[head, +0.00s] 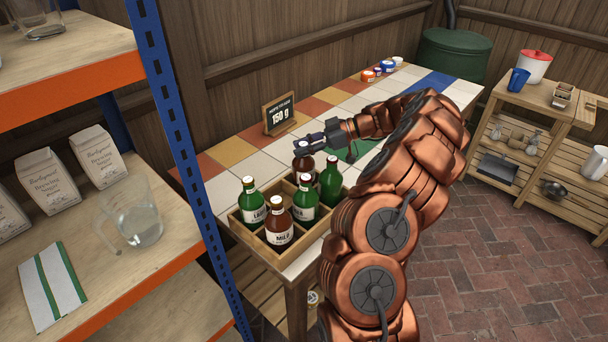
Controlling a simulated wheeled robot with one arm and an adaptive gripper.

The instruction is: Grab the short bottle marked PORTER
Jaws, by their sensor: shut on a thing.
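A wooden crate (242,229) with dividers stands at the near left end of the tiled table and holds several bottles. My gripper (303,147) is shut on the top of a brown bottle (303,165) at the crate's back. This bottle's label is hidden, and I cannot tell whether its base is clear of the crate. A brown bottle (279,226) in the front corner has a label that seems to read MILD. A green bottle (252,206) at left seems to read LAGER. Two more green bottles (305,202) (330,182) stand at right. I can read PORTER on none.
A small sign reading 150 g (280,113) stands behind the crate. Colored caps or jars (377,71) sit at the table's far end. A shelf with an orange edge (120,281) and blue post (180,120) stands close at left, holding a glass jug (137,220).

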